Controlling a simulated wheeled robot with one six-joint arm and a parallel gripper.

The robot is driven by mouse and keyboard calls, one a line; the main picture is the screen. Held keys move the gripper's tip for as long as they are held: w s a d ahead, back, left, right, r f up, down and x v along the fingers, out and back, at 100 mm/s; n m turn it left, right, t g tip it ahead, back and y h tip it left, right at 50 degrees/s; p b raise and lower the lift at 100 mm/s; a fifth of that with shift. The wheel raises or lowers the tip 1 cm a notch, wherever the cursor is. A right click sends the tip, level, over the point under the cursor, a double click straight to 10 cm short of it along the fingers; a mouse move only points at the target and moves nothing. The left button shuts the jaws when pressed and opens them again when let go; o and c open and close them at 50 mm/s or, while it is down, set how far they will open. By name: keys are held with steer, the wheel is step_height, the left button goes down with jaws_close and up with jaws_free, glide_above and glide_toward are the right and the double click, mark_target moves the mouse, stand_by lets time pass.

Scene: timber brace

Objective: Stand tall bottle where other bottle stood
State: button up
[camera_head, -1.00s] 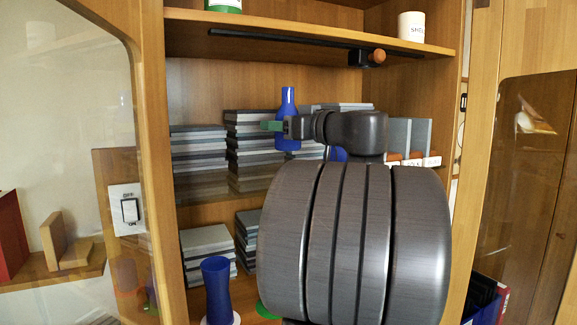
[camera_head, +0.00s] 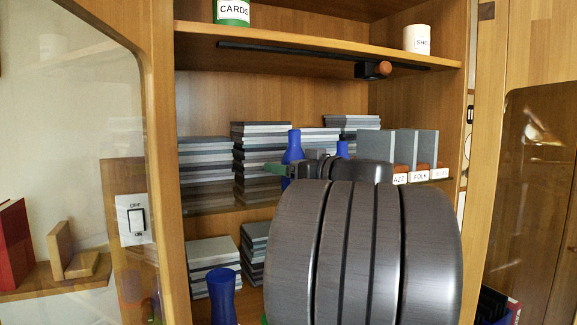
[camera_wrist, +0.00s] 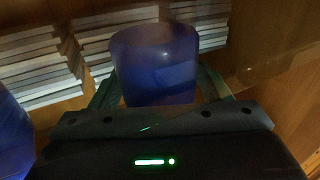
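A blue bottle with a narrow neck (camera_head: 292,150) is at the middle shelf, in front of the book stacks. My gripper (camera_head: 288,169) is shut around its body; one green finger shows at its left. In the wrist view the blue bottle (camera_wrist: 155,65) stands between the two fingers. Whether its base touches the shelf is hidden. Another blue bottle top (camera_head: 342,149) shows behind my arm, its lower part hidden. A flared blue vessel (camera_head: 222,298) stands lower left, its base cut off. Part of a blue object (camera_wrist: 12,140) shows at the wrist view's left edge.
Grey book stacks (camera_head: 204,160) fill the middle shelf's back and left. Upright labelled boxes (camera_head: 420,160) stand at the right. A black rail with an orange-knobbed fitting (camera_head: 374,70) hangs under the upper shelf. A glass door (camera_head: 75,130) stands at the left.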

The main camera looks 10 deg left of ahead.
steer(key=shift+r, duration=0.1)
steer(key=shift+s+d, duration=0.1)
steer(key=shift+d, duration=0.1)
steer(key=b+v, duration=0.1)
steer(key=v, duration=1)
steer(key=shift+s+d+b, duration=0.2)
steer(key=shift+d+b, duration=0.05)
steer(key=shift+b, duration=0.05)
